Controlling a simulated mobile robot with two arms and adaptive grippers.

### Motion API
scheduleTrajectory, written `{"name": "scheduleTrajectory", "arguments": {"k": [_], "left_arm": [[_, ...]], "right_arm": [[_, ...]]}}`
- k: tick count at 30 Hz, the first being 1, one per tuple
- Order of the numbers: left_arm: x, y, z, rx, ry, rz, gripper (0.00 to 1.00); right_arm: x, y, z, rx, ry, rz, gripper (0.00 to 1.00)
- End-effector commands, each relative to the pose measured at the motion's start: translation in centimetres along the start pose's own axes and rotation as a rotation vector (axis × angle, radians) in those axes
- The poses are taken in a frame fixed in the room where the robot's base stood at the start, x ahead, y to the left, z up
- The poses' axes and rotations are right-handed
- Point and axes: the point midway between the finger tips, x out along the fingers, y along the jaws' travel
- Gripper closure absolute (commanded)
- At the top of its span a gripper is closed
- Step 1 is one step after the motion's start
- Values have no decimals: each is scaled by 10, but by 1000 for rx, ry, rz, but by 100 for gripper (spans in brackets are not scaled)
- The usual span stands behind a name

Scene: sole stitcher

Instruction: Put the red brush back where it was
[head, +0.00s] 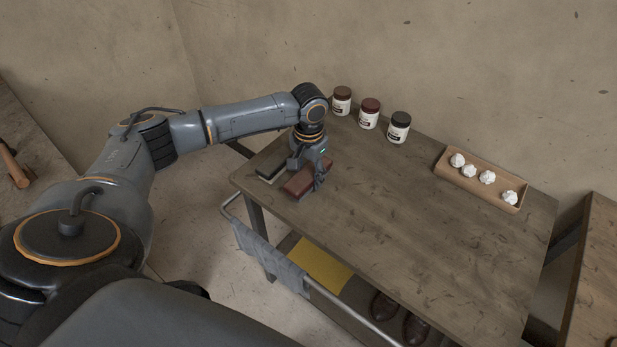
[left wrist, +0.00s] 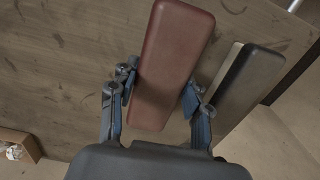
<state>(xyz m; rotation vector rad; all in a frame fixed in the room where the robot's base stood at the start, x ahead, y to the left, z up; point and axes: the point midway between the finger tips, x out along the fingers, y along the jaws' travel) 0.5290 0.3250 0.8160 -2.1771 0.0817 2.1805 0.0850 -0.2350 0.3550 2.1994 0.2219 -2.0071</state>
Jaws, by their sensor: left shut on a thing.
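The red brush (head: 300,182) is a reddish-brown block near the left end of the wooden table. My left gripper (head: 308,175) is shut on it from above. In the left wrist view the red brush (left wrist: 172,62) lies between the two fingers of the left gripper (left wrist: 160,98). I cannot tell whether the brush touches the tabletop. A dark brush (head: 271,168) with a pale lower edge lies beside it, to its left; it also shows in the left wrist view (left wrist: 248,80), close to one finger. My right gripper is not in view.
Three lidded jars, one of them the middle jar (head: 369,113), stand along the table's back edge. A wooden tray (head: 447,168) with several white crumpled balls sits at the right. The middle of the table (head: 400,200) is clear. A grey cloth (head: 270,255) hangs on the front rail.

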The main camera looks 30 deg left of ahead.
Motion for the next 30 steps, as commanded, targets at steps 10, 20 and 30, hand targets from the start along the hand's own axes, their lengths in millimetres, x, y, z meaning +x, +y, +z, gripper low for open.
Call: {"name": "scheduleTrajectory", "arguments": {"k": [10,20,30], "left_arm": [[16,1,0,0,1,0,77],[19,0,0,-1,0,0,30],[14,0,0,0,2,0,30]], "right_arm": [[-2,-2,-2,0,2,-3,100],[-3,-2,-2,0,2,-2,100],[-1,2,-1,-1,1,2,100]]}}
